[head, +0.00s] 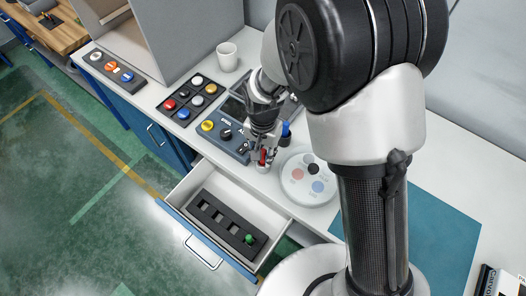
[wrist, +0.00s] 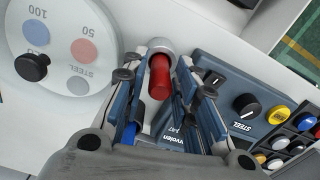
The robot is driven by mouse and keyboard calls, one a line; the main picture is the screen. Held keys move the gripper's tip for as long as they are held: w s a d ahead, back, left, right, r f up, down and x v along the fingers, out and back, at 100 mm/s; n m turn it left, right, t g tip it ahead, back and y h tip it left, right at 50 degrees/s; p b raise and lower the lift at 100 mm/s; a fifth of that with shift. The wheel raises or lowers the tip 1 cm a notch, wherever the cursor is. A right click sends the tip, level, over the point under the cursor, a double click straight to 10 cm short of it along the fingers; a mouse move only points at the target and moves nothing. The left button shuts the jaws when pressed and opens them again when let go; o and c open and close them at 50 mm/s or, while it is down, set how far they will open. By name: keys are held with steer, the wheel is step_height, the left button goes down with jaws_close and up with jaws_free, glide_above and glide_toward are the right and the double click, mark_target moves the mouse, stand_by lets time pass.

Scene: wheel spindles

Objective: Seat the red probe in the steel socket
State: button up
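The red probe (head: 262,156) is upright between the fingertips of my gripper (head: 263,148) in the head view. In the wrist view the red probe (wrist: 160,78) lies between the two fingers of my gripper (wrist: 162,62), which close in on its sides. The steel socket (wrist: 160,46) shows as a silver round part at the probe's far end. The probe's lower end is hidden, so I cannot tell whether it is in the socket or just above it.
A white disc (head: 309,178) with coloured spots and a black knob lies right of the gripper. A control panel (head: 222,136) is on the left. The open drawer (head: 178,193) in front holds a black rack (head: 215,214) with a green probe (head: 249,239). A white cup (head: 227,57) stands behind.

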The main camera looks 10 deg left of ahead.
steer(key=shift+o, duration=0.6)
steer(key=shift+r, duration=0.1)
steer(key=shift+r, duration=0.4)
step_height(320, 180, up, 11)
steer(key=p, duration=0.2)
steer(key=shift+r+p, duration=0.2)
steer(key=shift+p, duration=0.15)
